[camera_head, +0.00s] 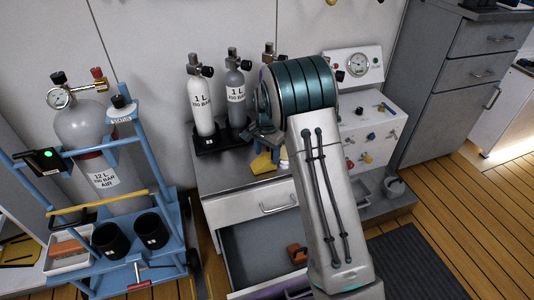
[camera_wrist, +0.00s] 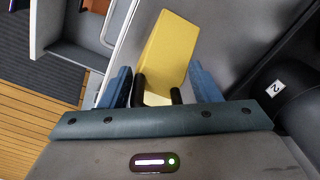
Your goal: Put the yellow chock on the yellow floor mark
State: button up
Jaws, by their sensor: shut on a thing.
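The yellow chock (camera_wrist: 170,48) is a wedge-like block between the two blue fingers of my gripper (camera_wrist: 161,92) in the wrist view. My gripper is shut on it. In the head view the chock (camera_head: 262,163) shows beside my gripper (camera_head: 266,146), over the grey bench top; whether it touches the top I cannot tell. My arm hides part of this area. I cannot make out the yellow floor mark for sure; a dark patch with yellow edges (camera_head: 17,252) lies at the far left.
The bench (camera_head: 236,176) carries small cylinders (camera_head: 201,100) and has an open drawer (camera_head: 262,250) below. A blue trolley (camera_head: 172,190) with a large grey cylinder (camera_head: 85,135) stands left. A gauge panel (camera_head: 372,130) is behind my arm. Wooden floor (camera_head: 460,215) is open at right.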

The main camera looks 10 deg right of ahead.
aim_at(267, 157)
jog(key=o, duration=1.3)
jog(key=shift+c, duration=0.2)
jog(key=shift+r, duration=0.1)
notch_tip(267, 157, up, 12)
jog(key=p, duration=0.4)
jog(key=s+d+r+n, duration=0.2)
jog(key=s+r+n, duration=0.1)
jog(key=s, duration=0.9)
jog(key=s+d+r+n, duration=0.2)
jog(key=s+r+n, duration=0.2)
jog(key=s, duration=0.8)
jog(key=shift+s+d+r+t, duration=0.2)
jog(key=shift+s+r+t, duration=0.2)
jog(key=shift+r, duration=0.05)
jog(key=s, duration=0.2)
jog(key=s+f+n, duration=0.1)
jog(key=s, duration=0.2)
jog(key=s+n, duration=0.1)
jog(key=s, duration=0.1)
jog(key=shift+s+d+f, duration=0.25)
jog(key=shift+s+d, duration=0.1)
jog(key=shift+s, duration=0.05)
jog(key=shift+c, duration=0.3)
jog(key=shift+s+f, duration=0.1)
jog(key=shift+s, duration=0.2)
jog(key=c, duration=0.9)
